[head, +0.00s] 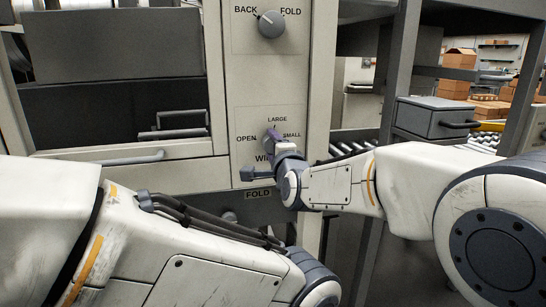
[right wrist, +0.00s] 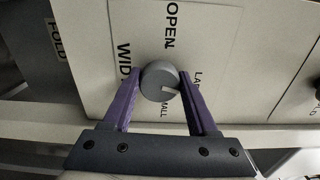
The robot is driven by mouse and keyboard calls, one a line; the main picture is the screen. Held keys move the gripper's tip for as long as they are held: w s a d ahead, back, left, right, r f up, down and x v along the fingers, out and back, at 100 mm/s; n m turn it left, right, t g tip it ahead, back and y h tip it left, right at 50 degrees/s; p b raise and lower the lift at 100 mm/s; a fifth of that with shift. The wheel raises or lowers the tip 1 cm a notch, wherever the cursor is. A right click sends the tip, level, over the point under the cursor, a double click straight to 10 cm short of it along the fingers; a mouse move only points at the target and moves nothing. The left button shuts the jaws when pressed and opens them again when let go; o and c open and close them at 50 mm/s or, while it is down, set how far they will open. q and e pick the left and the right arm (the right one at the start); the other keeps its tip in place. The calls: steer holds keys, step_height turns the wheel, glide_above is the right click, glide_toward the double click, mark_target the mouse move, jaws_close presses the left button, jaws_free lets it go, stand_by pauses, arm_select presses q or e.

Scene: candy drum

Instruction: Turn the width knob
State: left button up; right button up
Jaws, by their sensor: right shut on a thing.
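The width knob (right wrist: 158,80) is a round grey knob with a pale notch, on a cream panel (right wrist: 215,30). In the right wrist view the notch faces down and right, toward the partly hidden SMALL label. The labels OPEN, LARGE and SMALL also surround it in the head view, where my gripper mostly hides the knob. My right gripper (head: 273,137), with purple fingers, is shut on the knob, one finger on each side, as the right wrist view also shows (right wrist: 160,76). My left arm crosses the lower left of the head view; its gripper is out of sight.
A fold knob (head: 271,24) sits higher on the same panel, between BACK and FOLD. A cabinet front with a handle (head: 130,158) stands to the left. A grey box (head: 435,118), a roller conveyor (head: 485,140) and stacked cartons (head: 456,75) are to the right.

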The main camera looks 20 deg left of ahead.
steer(key=shift+w+d+m+b, duration=0.1)
steer(key=shift+d+m+b, duration=0.05)
steer(key=shift+m+b, duration=0.45)
steer(key=o, duration=1.4)
steer(key=v, duration=1)
steer(key=shift+s+d, duration=0.1)
steer(key=shift+s, duration=0.15)
